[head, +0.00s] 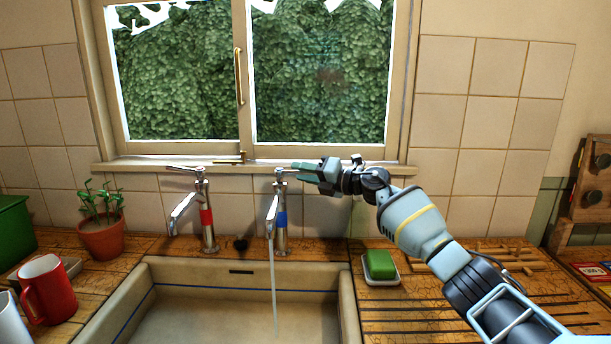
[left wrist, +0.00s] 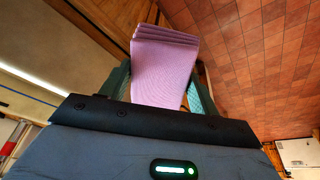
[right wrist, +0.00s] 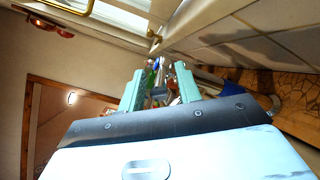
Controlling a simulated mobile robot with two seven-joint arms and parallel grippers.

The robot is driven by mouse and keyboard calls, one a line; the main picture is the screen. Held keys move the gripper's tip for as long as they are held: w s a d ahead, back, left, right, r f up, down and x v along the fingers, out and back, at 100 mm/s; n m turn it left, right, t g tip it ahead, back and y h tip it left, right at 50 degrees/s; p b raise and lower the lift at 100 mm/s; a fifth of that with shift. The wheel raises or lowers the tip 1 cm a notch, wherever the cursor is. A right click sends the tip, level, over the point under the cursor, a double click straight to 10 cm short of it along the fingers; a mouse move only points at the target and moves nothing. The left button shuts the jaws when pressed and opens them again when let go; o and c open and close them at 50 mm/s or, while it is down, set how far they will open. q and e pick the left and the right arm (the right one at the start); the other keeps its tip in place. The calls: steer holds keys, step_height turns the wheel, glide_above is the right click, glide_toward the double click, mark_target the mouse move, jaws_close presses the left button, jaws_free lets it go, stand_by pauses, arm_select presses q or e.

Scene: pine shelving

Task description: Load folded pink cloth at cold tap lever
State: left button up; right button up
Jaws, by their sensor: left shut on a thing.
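The cold tap (head: 281,215), with a blue band, stands at the back of the sink, and a stream of water falls from its spout. Its lever (head: 287,170) is on top. My right gripper (head: 306,174) is at the lever's right side, fingers pointing left. In the right wrist view its fingers (right wrist: 160,88) are apart with small shiny parts showing between and beyond them; contact with the lever cannot be told. The folded pink cloth (left wrist: 165,65) is held between the fingers of my left gripper (left wrist: 160,88), above a red tiled floor. My left gripper is outside the head view.
The hot tap (head: 207,215) with a red band stands left of the cold tap. The sink (head: 150,305) is below. A green sponge on a dish (head: 380,266) sits right, under my right arm. A potted plant (head: 101,235) and red mug (head: 48,290) stand left.

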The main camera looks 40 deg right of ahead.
arm_select(q)
step_height(320, 180, down, 2)
steer(key=shift+s+f+b, duration=0.1)
steer(key=shift+s+b, duration=0.05)
steer(key=shift+b, duration=0.35)
steer(key=shift+f, duration=0.4)
arm_select(e)
steer(key=v, duration=1.2)
